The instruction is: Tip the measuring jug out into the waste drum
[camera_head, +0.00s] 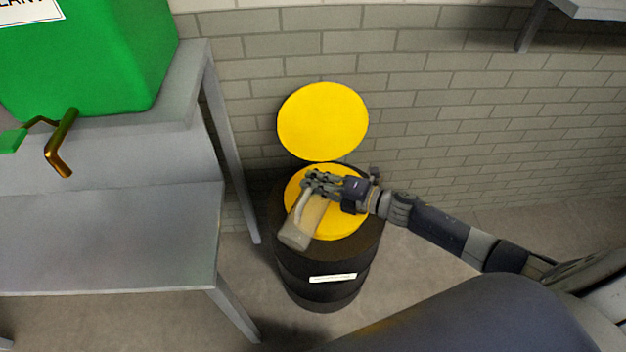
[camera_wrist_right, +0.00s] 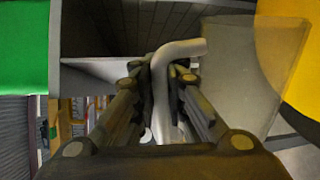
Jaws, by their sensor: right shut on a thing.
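The measuring jug (camera_head: 299,232) is a pale, see-through vessel with a light handle. My right gripper (camera_head: 314,185) is shut on the handle, which shows between the fingers in the right wrist view (camera_wrist_right: 169,85). The jug body (camera_wrist_right: 226,75) is beside the fingers there. The jug hangs over the left front of the black waste drum (camera_head: 315,290); its axis slants in the head view, but I cannot tell its true tilt. I cannot make out any contents. The drum has a yellow top area (camera_head: 349,222), partly hidden by jug and hand. My left gripper is not in view.
A yellow round lid (camera_head: 322,120) stands raised behind the drum, before a brick wall (camera_head: 430,100). A grey metal bench (camera_head: 110,235) is to the left, with a green tank (camera_head: 95,50) and brass tap (camera_head: 60,145) above it. Floor right of the drum is clear.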

